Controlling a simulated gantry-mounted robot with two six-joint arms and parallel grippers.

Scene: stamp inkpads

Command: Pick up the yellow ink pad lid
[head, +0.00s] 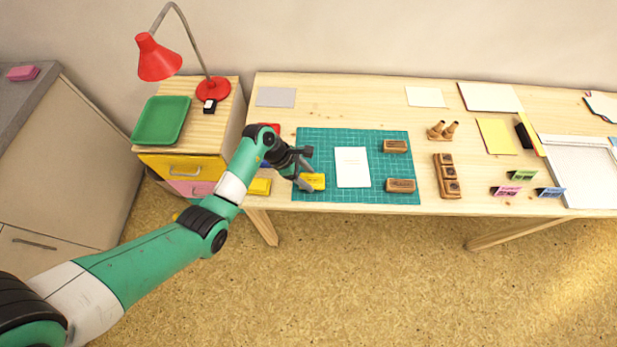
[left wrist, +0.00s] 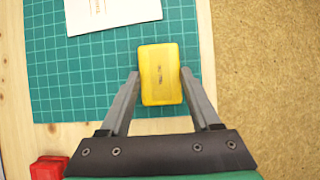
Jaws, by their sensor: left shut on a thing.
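The yellow ink pad lid (left wrist: 161,76) is a small rounded rectangle with faint dark print, over the green cutting mat (left wrist: 55,85) near its edge. My left gripper (left wrist: 160,74) is shut on it, one finger along each long side. In the head view the lid (head: 314,182) shows at the tips of my left gripper (head: 307,180), at the mat's front left corner. Whether it touches the mat or hangs just above it, I cannot tell. Another yellow block (head: 260,187) lies on the table left of the mat, partly behind my arm. My right gripper is out of view.
A white paper (head: 352,167) lies mid-mat, with wooden stamps (head: 396,146) (head: 400,186) right of it. A red pad (head: 270,126) and a blue one are partly hidden behind my arm. A wooden stamp holder (head: 447,176) stands right of the mat. The table's front edge is close.

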